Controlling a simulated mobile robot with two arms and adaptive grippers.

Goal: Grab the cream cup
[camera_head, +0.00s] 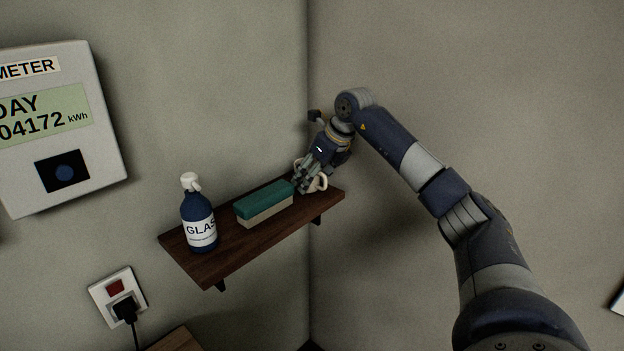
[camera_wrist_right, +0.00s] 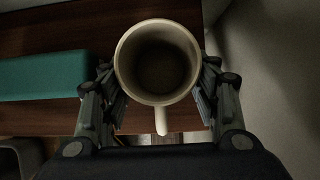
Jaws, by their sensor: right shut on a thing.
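The cream cup (camera_head: 321,182) is at the right end of the brown wall shelf (camera_head: 262,236), largely hidden behind my right gripper (camera_head: 308,180) in the head view. In the right wrist view the cream cup (camera_wrist_right: 158,106) is upright with its mouth toward the camera. It looks empty inside, and its handle points toward the bottom of the picture. The fingers of my right gripper (camera_wrist_right: 160,100) are on both sides of the cup, shut on it. I cannot tell whether the cup touches the shelf. My left gripper is not in view.
A green and cream sponge block (camera_head: 264,204) lies left of the cup, close to the gripper. A blue spray bottle (camera_head: 199,222) stands further left on the shelf. Walls are close behind and right of the shelf. A meter (camera_head: 108,120) and a socket (camera_head: 118,298) are on the left wall.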

